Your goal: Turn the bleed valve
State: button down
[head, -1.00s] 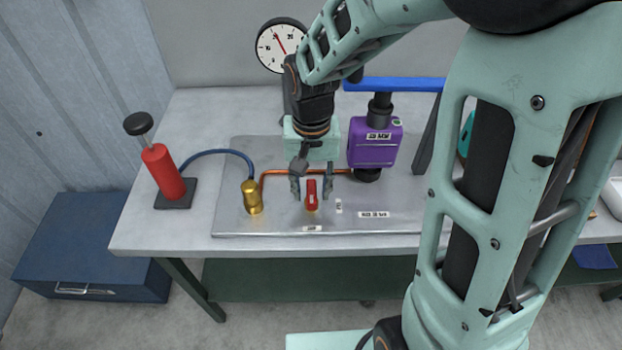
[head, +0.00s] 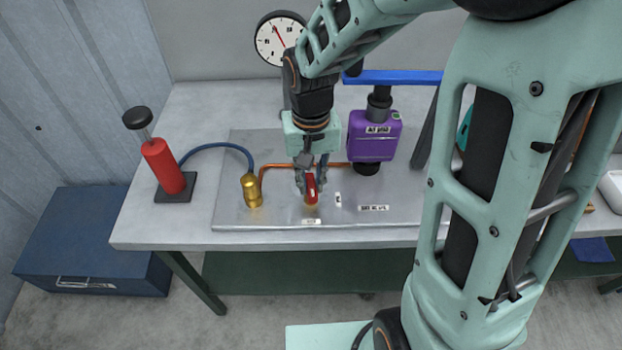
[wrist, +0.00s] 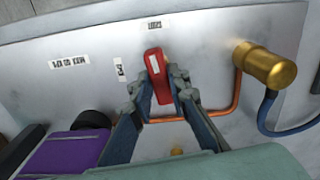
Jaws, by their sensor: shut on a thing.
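The bleed valve's red handle (head: 311,188) stands on a small brass base on the metal plate (head: 235,215). A pale stripe runs along the handle, which also shows in the wrist view (wrist: 157,70). My gripper (head: 311,184) reaches down from above and is shut on the red handle, with one finger on each side. In the wrist view my gripper's fingertips (wrist: 169,84) press on the handle's near part, while its far end sticks out beyond them. The handle looks slightly tilted in the head view. Most of the valve body is hidden beneath the handle and fingers.
A brass fitting (head: 251,190) with a blue hose (head: 215,148) to a red hand pump (head: 164,166) stands left. A copper pipe (head: 280,167) runs behind the valve.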

jog(key=n+p, duration=0.1)
jog(key=n, duration=0.3)
jog(key=shift+r, duration=0.1)
jog(key=n+p, duration=0.1)
jog(key=n, duration=0.3)
jog(key=n+p, duration=0.2)
jog(key=n, duration=0.2)
jog(key=shift+n+p, duration=1.15)
jog(key=shift+n, duration=0.95)
jog(key=c, duration=1.8)
grip_release()
jog(key=shift+c, duration=0.2)
